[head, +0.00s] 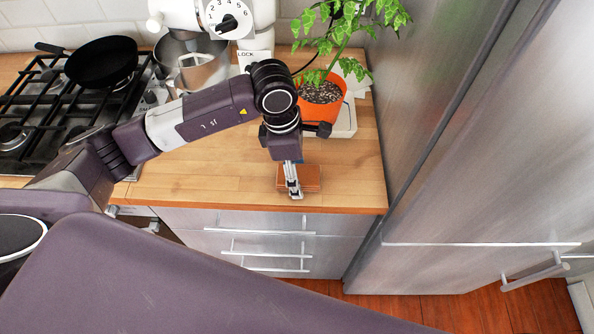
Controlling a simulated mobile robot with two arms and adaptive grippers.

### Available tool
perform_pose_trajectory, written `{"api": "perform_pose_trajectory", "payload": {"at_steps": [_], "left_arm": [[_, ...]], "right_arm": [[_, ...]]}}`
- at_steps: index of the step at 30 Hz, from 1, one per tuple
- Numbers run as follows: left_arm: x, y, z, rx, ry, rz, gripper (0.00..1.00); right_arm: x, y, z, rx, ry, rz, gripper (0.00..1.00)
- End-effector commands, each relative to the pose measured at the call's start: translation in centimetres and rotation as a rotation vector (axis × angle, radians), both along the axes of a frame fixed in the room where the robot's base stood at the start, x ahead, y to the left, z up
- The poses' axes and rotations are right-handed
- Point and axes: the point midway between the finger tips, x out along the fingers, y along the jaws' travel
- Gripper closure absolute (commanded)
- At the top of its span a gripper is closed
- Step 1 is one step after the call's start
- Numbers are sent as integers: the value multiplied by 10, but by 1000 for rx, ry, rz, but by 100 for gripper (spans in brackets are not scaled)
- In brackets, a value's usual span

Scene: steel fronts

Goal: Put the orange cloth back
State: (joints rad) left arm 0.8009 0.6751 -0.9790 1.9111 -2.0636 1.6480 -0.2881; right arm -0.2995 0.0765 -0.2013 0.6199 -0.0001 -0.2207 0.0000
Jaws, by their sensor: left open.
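The orange cloth (313,178) looks like a small folded brown-orange stack on the wooden counter, close to its front edge. My left gripper (294,193) points down over the cloth's left part and hides some of it. It is open; I cannot tell whether the fingertips touch the cloth. My right gripper is out of view.
An orange pot (322,92) with a leafy plant stands behind my left wrist. A white stand mixer (215,15) and a stove with a black pan (102,62) are at the left. Steel drawers (265,245) lie below the counter; a steel fridge (455,180) borders its right side.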

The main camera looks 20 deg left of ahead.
Motion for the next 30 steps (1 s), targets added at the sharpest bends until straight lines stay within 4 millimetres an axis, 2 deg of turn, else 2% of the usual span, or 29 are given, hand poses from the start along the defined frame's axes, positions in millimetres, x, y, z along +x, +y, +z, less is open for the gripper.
{"api": "perform_pose_trajectory", "payload": {"at_steps": [5,8,15,21,25,30], "left_arm": [[0,0,5,0,0,0,38],[2,2,16,-1,-7,1,38],[-1,10,68,-2,-8,0,38],[-3,15,104,0,-4,1,38],[-4,17,116,1,-2,0,38],[-5,17,122,0,0,0,38]], "right_arm": [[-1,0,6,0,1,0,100],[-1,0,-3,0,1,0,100],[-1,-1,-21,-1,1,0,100],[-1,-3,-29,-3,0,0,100],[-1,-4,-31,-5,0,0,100],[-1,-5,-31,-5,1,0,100]]}}
